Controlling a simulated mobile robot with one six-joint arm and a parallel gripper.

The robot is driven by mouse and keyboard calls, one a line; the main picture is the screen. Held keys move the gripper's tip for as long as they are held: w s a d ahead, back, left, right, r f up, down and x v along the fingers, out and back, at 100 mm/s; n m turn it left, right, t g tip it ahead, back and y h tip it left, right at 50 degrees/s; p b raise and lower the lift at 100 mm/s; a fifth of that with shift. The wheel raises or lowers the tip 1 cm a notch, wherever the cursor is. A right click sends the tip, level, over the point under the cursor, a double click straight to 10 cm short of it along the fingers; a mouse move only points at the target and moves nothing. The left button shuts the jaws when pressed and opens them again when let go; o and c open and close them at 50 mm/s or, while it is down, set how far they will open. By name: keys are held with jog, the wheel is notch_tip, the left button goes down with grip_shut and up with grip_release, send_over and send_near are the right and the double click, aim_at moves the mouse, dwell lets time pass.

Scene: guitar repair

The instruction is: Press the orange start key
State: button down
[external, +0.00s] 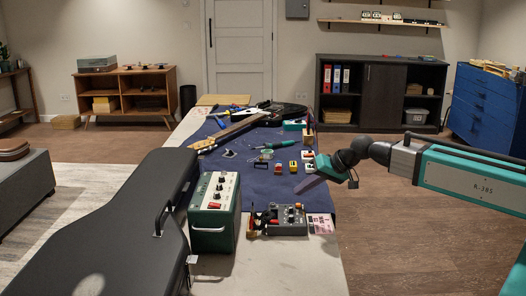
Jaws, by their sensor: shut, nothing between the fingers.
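My gripper (306,186) reaches in from the right over the right edge of the blue mat. Its fingers are shut and empty, and they point left and down. I cannot tell which of these is the orange start key. My gripper looks apart from both boxes.
A large black guitar case (110,235) lies at the near left. A guitar (240,128) lies on the blue mat (262,182). Several small red, yellow and white blocks (293,167) sit near my gripper. A pink card (321,223) lies right of the grey box.

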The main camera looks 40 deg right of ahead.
aim_at(304, 206)
jog(key=shift+r+p, duration=1.15)
jog(key=shift+r, duration=1)
jog(key=s+d+f+m+h+b, duration=0.1)
jog(key=d+f+m+h+b, duration=0.1)
jog(key=d+f, duration=0.6)
jog(key=s+d+f+m+h+b, duration=0.1)
jog(key=d+f+m+h+b, duration=0.15)
jog(key=d, duration=0.95)
jog(key=s+a+f+n+g+p, duration=0.1)
jog(key=s+a+f+n+g, duration=0.2)
jog(key=s+f, duration=0.8)
jog(key=s+a+f+n+g+p, duration=0.1)
jog(key=s+a+f+n+g, duration=0.2)
jog(key=s+f, duration=0.75)
jog(key=s+a+f+n+g, duration=0.1)
jog(key=s+f+g, duration=0.1)
jog(key=s, duration=0.6)
jog(key=s+a+f+n+g+y+p, duration=0.1)
jog(key=s+a+f+g, duration=0.1)
jog(key=s+f, duration=0.3)
jog(key=s+a+f+n+g+p, duration=0.1)
jog(key=s+f+g, duration=0.2)
jog(key=s, duration=0.9)
jog(key=shift+s+a+f+g, duration=0.25)
jog(key=shift+s+a+g, duration=0.1)
jog(key=shift+g, duration=0.35)
jog(key=c, duration=2.5)
grip_release()
jog(key=shift+n, duration=0.25)
